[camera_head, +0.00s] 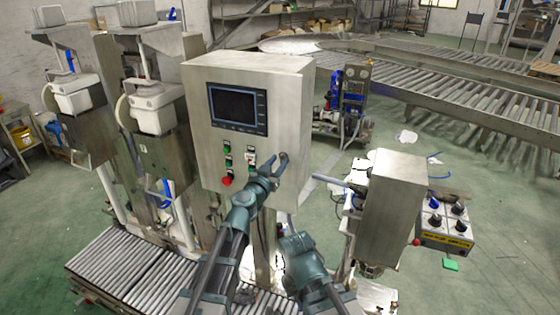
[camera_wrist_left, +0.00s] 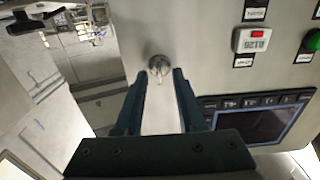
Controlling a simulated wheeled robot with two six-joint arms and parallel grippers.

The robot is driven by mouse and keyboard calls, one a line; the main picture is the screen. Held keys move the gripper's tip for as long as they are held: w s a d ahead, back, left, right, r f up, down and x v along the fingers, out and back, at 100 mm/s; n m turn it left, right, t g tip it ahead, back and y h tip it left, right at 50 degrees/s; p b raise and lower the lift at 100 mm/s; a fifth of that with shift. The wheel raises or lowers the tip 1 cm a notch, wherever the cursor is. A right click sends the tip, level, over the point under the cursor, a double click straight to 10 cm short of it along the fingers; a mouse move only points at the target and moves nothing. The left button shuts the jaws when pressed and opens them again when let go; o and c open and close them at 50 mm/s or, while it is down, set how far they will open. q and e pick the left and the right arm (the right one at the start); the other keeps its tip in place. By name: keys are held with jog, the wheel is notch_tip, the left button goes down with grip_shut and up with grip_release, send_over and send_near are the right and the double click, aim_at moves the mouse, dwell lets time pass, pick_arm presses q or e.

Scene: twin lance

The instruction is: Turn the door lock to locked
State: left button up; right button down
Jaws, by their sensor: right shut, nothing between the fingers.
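The door lock, a small round metal knob with a short tab (camera_wrist_left: 159,66), sits on the grey front panel of the control cabinet (camera_head: 195,110). It also shows in the head view (camera_head: 284,157), near the cabinet's right edge. My left gripper (camera_head: 275,163) is in front of it. In the left wrist view my left gripper (camera_wrist_left: 158,80) is open, with one finger on each side of the lock and the knob just past the fingertips. No contact can be made out. My right gripper (camera_head: 300,245) is low, right of the left arm; it is shut and empty.
The cabinet carries a dark screen (camera_head: 238,107), a red button (camera_head: 227,181) and several switches left of the lock. A metal box on a stand (camera_head: 395,205) is close on the right. Roller conveyors (camera_head: 110,265) lie at lower left and upper right.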

pick_arm(q)
jog(key=shift+w+d, duration=0.1)
jog(key=shift+w, duration=0.1)
grip_shut()
